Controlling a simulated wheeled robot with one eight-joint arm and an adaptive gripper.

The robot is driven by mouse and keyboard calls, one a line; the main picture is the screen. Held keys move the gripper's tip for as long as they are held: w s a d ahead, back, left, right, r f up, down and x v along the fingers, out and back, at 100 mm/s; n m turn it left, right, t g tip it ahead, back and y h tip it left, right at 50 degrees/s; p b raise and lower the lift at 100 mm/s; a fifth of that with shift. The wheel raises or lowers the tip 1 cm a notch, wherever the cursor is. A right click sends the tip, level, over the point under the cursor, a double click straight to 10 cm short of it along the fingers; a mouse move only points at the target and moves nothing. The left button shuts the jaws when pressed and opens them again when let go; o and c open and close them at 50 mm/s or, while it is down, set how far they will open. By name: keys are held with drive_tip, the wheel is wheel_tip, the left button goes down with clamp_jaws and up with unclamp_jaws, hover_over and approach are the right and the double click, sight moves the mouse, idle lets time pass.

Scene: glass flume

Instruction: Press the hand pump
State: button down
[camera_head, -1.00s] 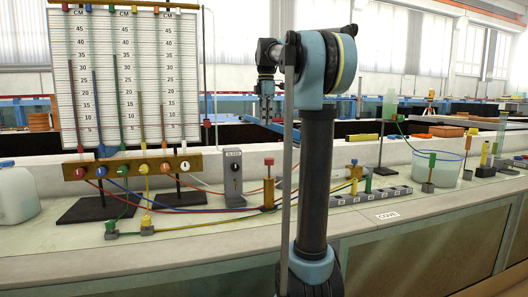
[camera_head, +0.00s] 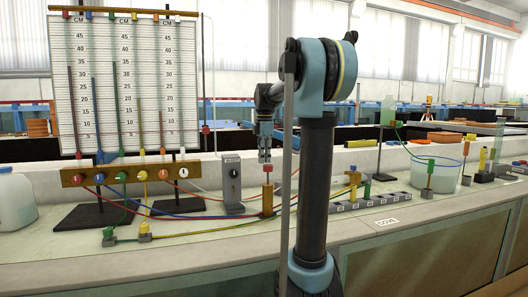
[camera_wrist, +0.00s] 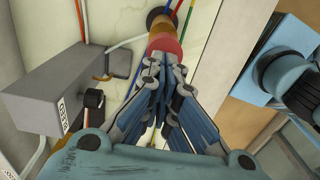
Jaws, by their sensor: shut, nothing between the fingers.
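The hand pump is a small brass-coloured post (camera_head: 267,200) with a red cap (camera_head: 267,168). It stands upright on the bench, right of the grey switch box. My gripper (camera_head: 264,158) points straight down just above the red cap. Its fingers are closed together and empty. In the wrist view the fingertips (camera_wrist: 162,62) overlap the near edge of the red cap (camera_wrist: 166,46), with the pump's brass body (camera_wrist: 160,22) beyond. I cannot tell whether they touch it.
The grey switch box (camera_head: 232,185) stands close left of the pump. Coloured hoses (camera_head: 205,216) run along the bench to the manometer board (camera_head: 124,80). A row of grey blocks (camera_head: 370,199) and a clear bucket (camera_head: 436,176) stand to the right.

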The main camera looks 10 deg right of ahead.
drive_tip(key=shift+f, duration=0.4)
drive_tip(key=shift+f, duration=2.55)
drive_tip(key=shift+r, duration=0.1)
wheel_tip(320, 180, up, 14)
idle(1.3)
